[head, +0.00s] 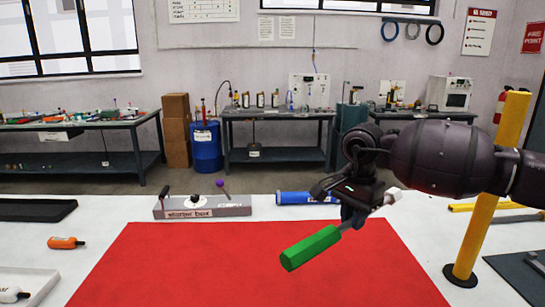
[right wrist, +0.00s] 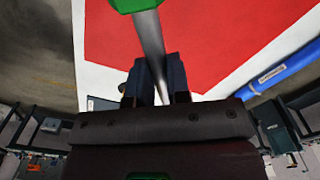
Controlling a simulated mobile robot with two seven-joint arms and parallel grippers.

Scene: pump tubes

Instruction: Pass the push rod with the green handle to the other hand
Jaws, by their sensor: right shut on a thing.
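The push rod has a green handle (head: 310,247) and a grey metal shaft. My right gripper (head: 354,216) is shut on the shaft and holds the rod above the red mat. The handle points down and left in the head view, and a pale end piece (head: 393,196) shows on the far side of the gripper. In the right wrist view the shaft (right wrist: 152,45) runs between the two dark fingers, and the green handle (right wrist: 137,4) is cut off by the top edge. My left gripper is not in view.
A red mat (head: 200,265) covers the middle of the white table. Behind it are a grey labelled box (head: 230,209) and a blue tube (head: 300,198). A yellow post (head: 485,200) stands at right. An orange-handled item (head: 64,243) and a white tray (head: 40,283) are at left.

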